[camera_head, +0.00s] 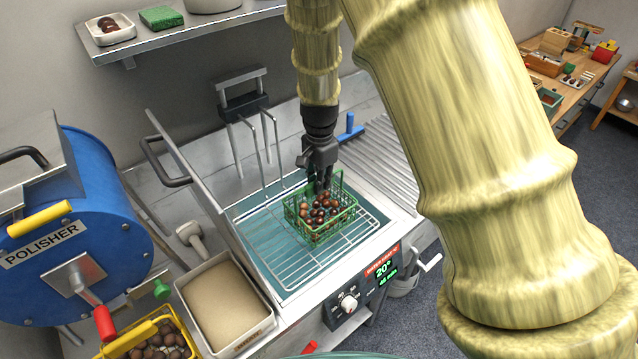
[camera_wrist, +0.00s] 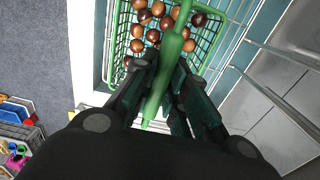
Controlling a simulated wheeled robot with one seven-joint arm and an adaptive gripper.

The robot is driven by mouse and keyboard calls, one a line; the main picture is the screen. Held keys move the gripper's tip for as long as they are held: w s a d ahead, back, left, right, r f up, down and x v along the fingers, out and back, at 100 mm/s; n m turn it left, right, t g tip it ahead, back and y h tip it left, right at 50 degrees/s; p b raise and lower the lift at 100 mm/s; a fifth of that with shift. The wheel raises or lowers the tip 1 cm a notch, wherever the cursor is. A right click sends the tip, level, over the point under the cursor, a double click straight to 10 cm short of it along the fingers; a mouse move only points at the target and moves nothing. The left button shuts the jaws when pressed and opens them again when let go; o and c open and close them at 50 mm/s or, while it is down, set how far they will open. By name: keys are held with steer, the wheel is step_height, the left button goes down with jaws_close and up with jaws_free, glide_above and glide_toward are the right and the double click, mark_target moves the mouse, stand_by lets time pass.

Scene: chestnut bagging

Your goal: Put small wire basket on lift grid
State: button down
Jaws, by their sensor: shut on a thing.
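The small green wire basket (camera_head: 318,236) holds several brown chestnuts. It is over the right part of the lift grid (camera_head: 282,264), a silver wire rack in the teal-lined bath; whether it rests on the grid or hangs just above it I cannot tell. My gripper (camera_head: 321,184) is above the basket, pointing down, shut on its handle. In the wrist view the green handle (camera_wrist: 174,48) runs between the two dark fingers of my gripper (camera_wrist: 168,88). The basket looks roughly level. The fingers hide part of its near side in the wrist view.
The lift's metal frame (camera_head: 243,100) stands behind the bath. A raised lid (camera_head: 186,178) is at its left, a ribbed drainboard (camera_head: 372,160) at its right. A tray of tan grain (camera_head: 268,322), a yellow crate (camera_head: 184,326) and the blue polisher (camera_head: 105,195) stand left.

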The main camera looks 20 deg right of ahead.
steer(key=shift+f+p, duration=0.45)
steer(key=shift+f, duration=0.7)
steer(key=c, duration=1.4)
jaws_free()
steer(key=shift+c, duration=0.2)
steer(key=shift+r+b, duration=1.75)
steer(key=shift+r, duration=4.4)
